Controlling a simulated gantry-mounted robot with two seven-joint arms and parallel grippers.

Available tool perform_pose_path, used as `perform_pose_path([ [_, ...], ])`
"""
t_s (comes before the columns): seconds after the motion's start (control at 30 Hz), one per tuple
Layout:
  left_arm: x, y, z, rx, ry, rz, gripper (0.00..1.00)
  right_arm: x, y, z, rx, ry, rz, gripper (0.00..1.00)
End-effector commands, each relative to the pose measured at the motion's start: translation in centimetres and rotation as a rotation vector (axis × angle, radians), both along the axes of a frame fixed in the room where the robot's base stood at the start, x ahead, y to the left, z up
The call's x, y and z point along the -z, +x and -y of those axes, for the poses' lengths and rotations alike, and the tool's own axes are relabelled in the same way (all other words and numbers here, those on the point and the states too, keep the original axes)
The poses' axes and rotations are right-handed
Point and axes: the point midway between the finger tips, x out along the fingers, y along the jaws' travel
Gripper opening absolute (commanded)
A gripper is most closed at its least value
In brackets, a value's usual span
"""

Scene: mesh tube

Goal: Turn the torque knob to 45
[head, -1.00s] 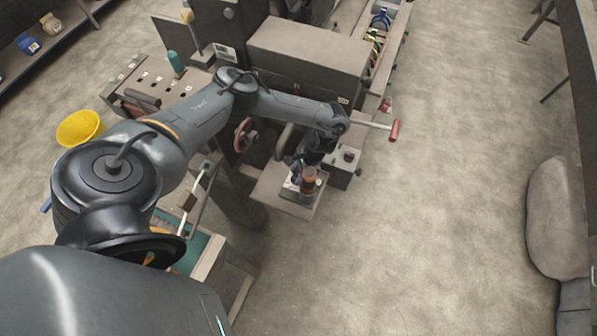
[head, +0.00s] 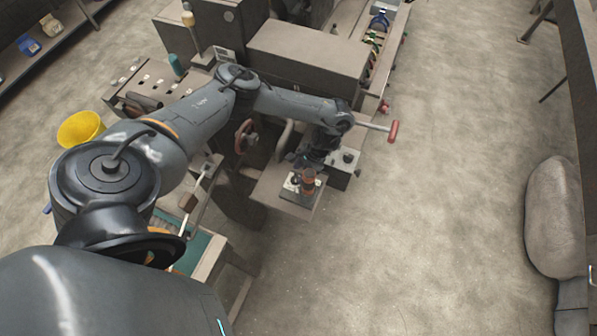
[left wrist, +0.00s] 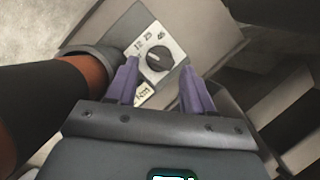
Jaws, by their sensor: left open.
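The torque knob (left wrist: 154,62) is a round black dial on a pale plate (left wrist: 172,42) marked 15, 25 and 45 in the left wrist view. The pointer direction is too small to tell surely. My left gripper (left wrist: 158,80) has two purple fingers, spread apart. The knob shows between and just beyond their tips; I cannot tell whether they touch it. In the head view my left gripper (head: 312,160) is over the small grey panel at the machine's front, and the arm partly hides it. My right gripper is not in view.
A brown and black cylindrical part (head: 308,182) stands on the panel beside the gripper and fills the left of the wrist view. A red-handled lever (head: 392,131) sticks out to the right. A yellow bucket (head: 80,128) stands at left.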

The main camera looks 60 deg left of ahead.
Motion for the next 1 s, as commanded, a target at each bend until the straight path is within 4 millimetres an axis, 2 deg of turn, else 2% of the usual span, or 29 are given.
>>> perform_pose_path([
  [0.03,-1.4,0.5,0.1,0.003,0.001,0.004,0.52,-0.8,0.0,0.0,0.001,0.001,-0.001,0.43],
  [0.1,-2.6,1.0,0.2,0.002,0.002,0.003,0.52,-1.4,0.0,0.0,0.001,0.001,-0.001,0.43],
  [0.4,-6.5,2.6,0.6,0.002,0.001,0.001,0.52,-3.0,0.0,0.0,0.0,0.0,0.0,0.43],
  [0.6,-7.4,3.0,0.7,0.001,0.001,-0.001,0.52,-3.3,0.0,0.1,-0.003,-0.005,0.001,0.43],
  [0.9,-7.5,3.0,0.7,0.001,0.001,-0.001,0.52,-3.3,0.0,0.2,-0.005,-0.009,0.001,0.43],
  [1.0,-7.5,3.0,0.7,0.003,-0.001,0.0,0.66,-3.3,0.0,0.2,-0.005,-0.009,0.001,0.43],
])
